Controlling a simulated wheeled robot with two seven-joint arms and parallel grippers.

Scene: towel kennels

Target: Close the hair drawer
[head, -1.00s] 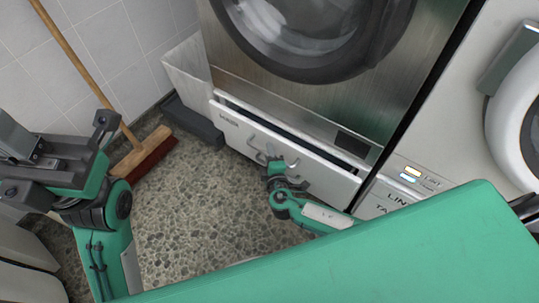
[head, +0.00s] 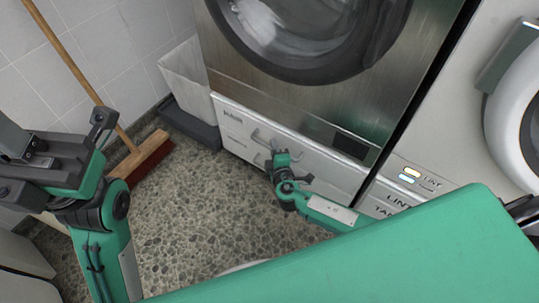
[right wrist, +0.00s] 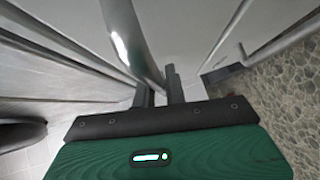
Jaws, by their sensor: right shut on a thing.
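The hair drawer (head: 235,122) is the low white front under the steel machine in the head view. Its front stands flush with the machine, with no open gap above it. A curved metal handle (head: 268,137) is on its front. My right gripper (head: 275,160) is at this handle and shut on it. In the right wrist view the handle (right wrist: 132,40) runs down between the fingers of the gripper (right wrist: 158,88). My left gripper (head: 65,140) is raised at the left, away from the drawer; its finger opening is unclear.
A broom (head: 150,155) leans on the tiled wall at the left. A pale bin (head: 184,75) on a dark base (head: 190,122) stands beside the machine. A lint panel (head: 395,200) is at the right. The pebbled floor before the drawer is clear.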

